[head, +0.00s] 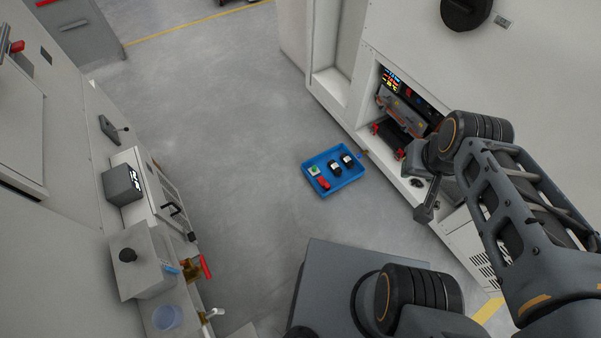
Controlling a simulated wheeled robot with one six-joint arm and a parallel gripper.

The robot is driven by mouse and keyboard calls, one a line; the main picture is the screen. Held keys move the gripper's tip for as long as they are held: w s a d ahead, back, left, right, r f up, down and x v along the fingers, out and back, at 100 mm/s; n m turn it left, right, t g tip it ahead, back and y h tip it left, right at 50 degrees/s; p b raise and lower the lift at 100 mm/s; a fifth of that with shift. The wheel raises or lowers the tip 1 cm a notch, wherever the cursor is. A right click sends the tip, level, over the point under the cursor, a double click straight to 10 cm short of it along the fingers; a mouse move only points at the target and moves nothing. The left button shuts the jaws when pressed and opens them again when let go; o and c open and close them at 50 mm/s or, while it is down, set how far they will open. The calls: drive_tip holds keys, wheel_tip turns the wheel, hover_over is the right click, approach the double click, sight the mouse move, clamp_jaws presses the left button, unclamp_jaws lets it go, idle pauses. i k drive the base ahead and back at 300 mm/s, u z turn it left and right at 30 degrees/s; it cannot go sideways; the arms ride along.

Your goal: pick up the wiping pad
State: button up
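I cannot pick out a wiping pad with certainty. A blue tray (333,187) on the floor in the middle holds a small white-and-green piece (314,171), a red piece (323,183) and two black-and-white round pieces (340,165). None of these is clearly a pad. My gripper (424,212) is at the right, pointing down in front of the open cabinet bay, apart from the tray and to its right. It is seen small and from the side, so its fingers cannot be told open or shut. No held object shows.
A white cabinet (352,50) stands at right with an open bay (402,115) holding red and dark parts. At left, a white bench carries a grey box (122,184), a clear blue cup (167,317) and a red-handled valve (205,267). The grey floor between is clear around the tray.

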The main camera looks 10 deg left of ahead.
sight(314, 170)
drive_tip(key=u, duration=1.65)
drive_tip(key=i, duration=2.15)
drive_tip(key=z, duration=1.75)
